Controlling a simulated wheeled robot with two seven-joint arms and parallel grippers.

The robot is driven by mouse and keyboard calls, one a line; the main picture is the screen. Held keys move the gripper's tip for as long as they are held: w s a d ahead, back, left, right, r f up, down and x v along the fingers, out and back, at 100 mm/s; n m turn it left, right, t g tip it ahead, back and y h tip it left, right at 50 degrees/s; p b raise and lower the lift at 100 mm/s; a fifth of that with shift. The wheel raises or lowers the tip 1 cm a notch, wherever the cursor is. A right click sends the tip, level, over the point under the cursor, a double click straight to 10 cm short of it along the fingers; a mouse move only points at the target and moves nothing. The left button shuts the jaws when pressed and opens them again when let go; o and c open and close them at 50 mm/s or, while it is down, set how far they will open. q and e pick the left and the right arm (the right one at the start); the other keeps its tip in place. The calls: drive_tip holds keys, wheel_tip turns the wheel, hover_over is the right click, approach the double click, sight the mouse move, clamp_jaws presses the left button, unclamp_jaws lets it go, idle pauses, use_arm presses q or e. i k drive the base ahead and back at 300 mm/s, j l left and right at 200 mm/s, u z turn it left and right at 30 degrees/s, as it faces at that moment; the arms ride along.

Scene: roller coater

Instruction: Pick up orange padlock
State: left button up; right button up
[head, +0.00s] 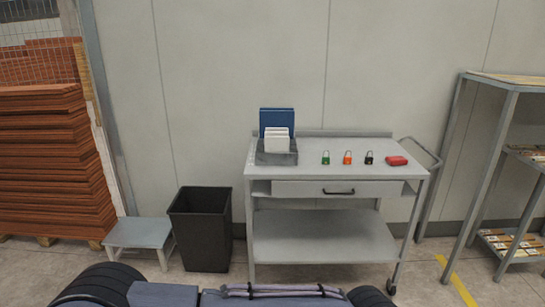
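The orange padlock (347,158) stands on the top of a grey metal cart (310,172), in the middle of a short row. A green padlock (325,158) is just left of it and a black padlock (369,158) just right of it. The padlocks are apart from each other, and nothing covers the orange one. Neither of my grippers is in view.
A red item (397,161) lies right of the padlocks. A grey holder with white cards and a blue binder (277,119) stands at the cart's left. A black bin (202,228), a step stool (140,237) and a shelf rack (480,170) flank the cart. Floor shows before it.

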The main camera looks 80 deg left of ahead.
sight(347, 160)
drive_tip(key=u, duration=2.2)
drive_tip(key=i+j+u, duration=0.1)
drive_tip(key=i+j, duration=0.15)
drive_tip(key=i, duration=0.4)
drive_tip(key=i+j, duration=0.2)
drive_tip(key=i, duration=0.45)
drive_tip(key=i+j+u, duration=0.15)
drive_tip(key=i, duration=0.5)
drive_tip(key=i+j+u, duration=0.1)
drive_tip(key=i, duration=0.55)
